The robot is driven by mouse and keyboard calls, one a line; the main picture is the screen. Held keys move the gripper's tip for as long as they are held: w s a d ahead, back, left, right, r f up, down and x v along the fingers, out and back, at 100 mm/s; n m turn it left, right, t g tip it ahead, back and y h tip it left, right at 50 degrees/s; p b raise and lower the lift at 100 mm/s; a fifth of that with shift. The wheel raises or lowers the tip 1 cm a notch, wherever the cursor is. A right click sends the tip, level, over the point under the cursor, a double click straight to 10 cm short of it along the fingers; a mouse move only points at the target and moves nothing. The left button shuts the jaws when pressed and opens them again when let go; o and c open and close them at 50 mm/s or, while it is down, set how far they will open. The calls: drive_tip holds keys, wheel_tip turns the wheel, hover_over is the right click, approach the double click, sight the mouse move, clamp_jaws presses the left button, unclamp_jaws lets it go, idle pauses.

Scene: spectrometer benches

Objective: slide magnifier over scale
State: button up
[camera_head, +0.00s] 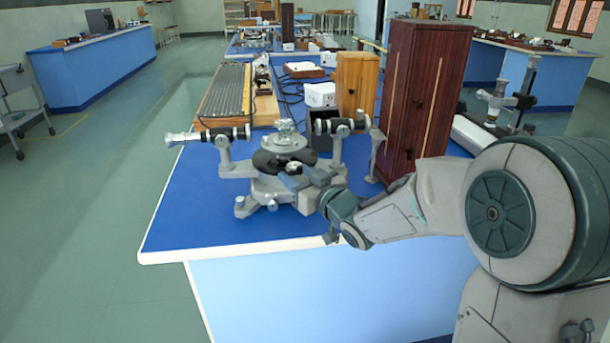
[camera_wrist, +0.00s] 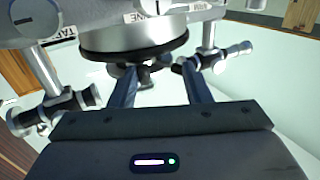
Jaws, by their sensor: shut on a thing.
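The spectrometer (camera_head: 283,147) stands on the near end of the blue bench, with a round dark-rimmed scale disc (camera_head: 262,162) on a pale grey base. Its disc (camera_wrist: 135,42) fills the top middle of the wrist view. My gripper (camera_head: 299,176) reaches in from the right, at the disc's near side. In the wrist view my gripper (camera_wrist: 158,72) has its two blue fingers on either side of a small dark part, which I take to be the magnifier (camera_wrist: 147,76), under the disc's edge. It is shut on this part. The scale marks are too small to read.
Spectrometer tubes stick out left (camera_head: 208,136) and right (camera_head: 338,126) of the disc. A tall dark wooden cabinet (camera_head: 425,90) stands close on the right. A smaller wooden box (camera_head: 356,82) and a grey ribbed panel (camera_head: 226,90) are behind. The bench's front left corner is clear.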

drive_tip(key=shift+s+a, duration=0.1)
drive_tip(key=shift+a, duration=0.1)
drive_tip(key=shift+s+d, duration=0.15)
drive_tip(key=p+v, duration=0.1)
drive_tip(key=v, duration=1.2)
drive_tip(key=shift+d, duration=0.3)
drive_tip(key=shift+r, duration=0.1)
